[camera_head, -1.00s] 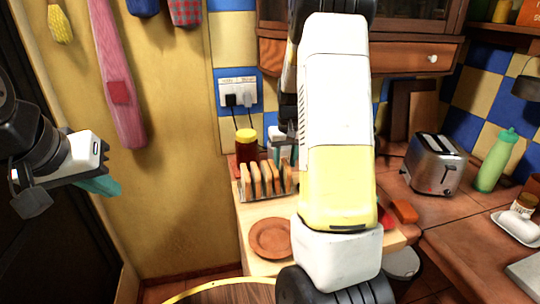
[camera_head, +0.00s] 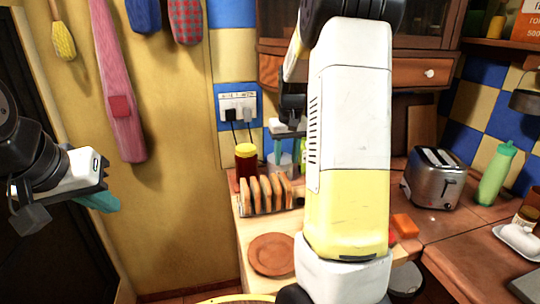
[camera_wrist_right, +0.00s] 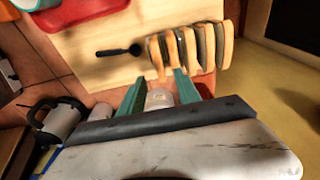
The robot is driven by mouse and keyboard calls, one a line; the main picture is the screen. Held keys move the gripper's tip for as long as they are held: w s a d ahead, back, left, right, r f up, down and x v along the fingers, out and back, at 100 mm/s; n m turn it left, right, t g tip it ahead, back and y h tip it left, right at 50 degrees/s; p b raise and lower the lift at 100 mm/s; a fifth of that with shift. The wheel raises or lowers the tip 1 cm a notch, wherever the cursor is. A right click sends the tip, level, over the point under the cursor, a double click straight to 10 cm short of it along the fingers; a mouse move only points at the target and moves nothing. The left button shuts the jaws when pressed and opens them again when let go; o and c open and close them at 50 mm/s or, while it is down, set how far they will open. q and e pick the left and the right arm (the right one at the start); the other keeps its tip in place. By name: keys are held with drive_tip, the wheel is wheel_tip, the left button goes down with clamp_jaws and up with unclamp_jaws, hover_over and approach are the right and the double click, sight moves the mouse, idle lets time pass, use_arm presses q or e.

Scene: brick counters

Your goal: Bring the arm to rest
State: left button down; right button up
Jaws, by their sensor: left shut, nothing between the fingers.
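My right arm (camera_head: 350,130) crosses the middle of the head view, raised over the counter. Its gripper (camera_head: 290,158) is partly hidden behind that arm, near the wall above the toast rack. In the right wrist view the two teal fingers (camera_wrist_right: 160,82) stand apart, so this gripper is open. A whitish jar (camera_wrist_right: 160,98) shows between and beyond them; I see no grip on it. My left gripper (camera_head: 100,200) is at the left of the head view, shut and empty, its teal fingers in free air before the yellow wall.
A toaster (camera_head: 433,180) and a green bottle (camera_head: 496,172) stand to the right. The left side is clear.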

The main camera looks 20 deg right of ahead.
drive_tip(key=s+a+r+t+y, duration=0.2)
drive_tip(key=s+a+r, duration=0.6)
drive_tip(key=s+r, duration=0.15)
drive_tip(key=s+a+r+n+t, duration=0.1)
drive_tip(key=s+a, duration=0.5)
drive_tip(key=s, duration=0.9)
drive_tip(key=shift+r+t, duration=0.2)
drive_tip(key=shift+t, duration=0.6)
drive_tip(key=shift+s, duration=0.1)
